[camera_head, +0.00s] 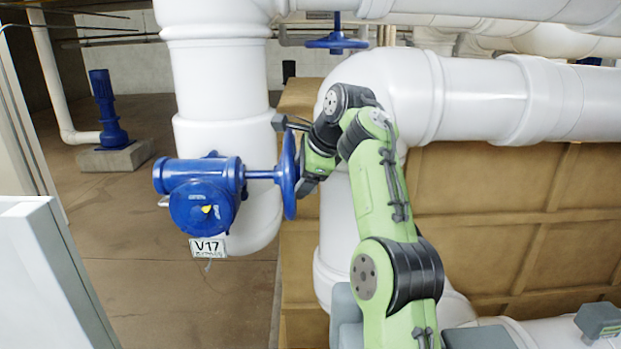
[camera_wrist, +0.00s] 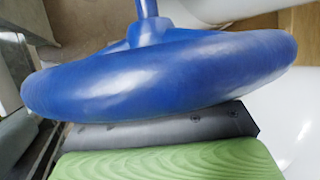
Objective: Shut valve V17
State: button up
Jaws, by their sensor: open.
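The blue valve V17 (camera_head: 203,196) sits on a white pipe, left of centre in the head view, with a white V17 tag (camera_head: 207,247) hanging under it. Its blue handwheel (camera_head: 288,178) stands on a stem to the right of the body, seen nearly edge-on. My gripper (camera_head: 297,185) is at the right side of the handwheel, its fingers partly hidden by the wheel and arm. In the wrist view the handwheel rim (camera_wrist: 160,78) fills the middle, right against or just in front of the gripper (camera_wrist: 160,128). I cannot tell whether they touch. The gripper is open.
White pipes (camera_head: 500,98) run behind and to the right of my arm. Another blue handwheel (camera_head: 336,43) is at the top. A blue pump-like unit (camera_head: 107,110) stands on a block at the far left. A white cabinet edge (camera_head: 40,270) is at the lower left. Floor between is clear.

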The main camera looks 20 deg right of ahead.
jog(key=shift+s+d+r, duration=0.1)
jog(key=shift+s+r, duration=0.05)
jog(key=shift+r, duration=0.2)
jog(key=s+d+b, duration=0.1)
jog(key=s+b, duration=0.2)
jog(key=s, duration=0.3)
jog(key=s+d+r+b, duration=0.1)
jog(key=s+d+b, duration=0.1)
jog(key=s+b, duration=0.2)
jog(key=s, duration=0.3)
jog(key=shift+d+r, duration=0.2)
jog(key=shift+d, duration=0.05)
jog(key=shift+c, duration=0.3)
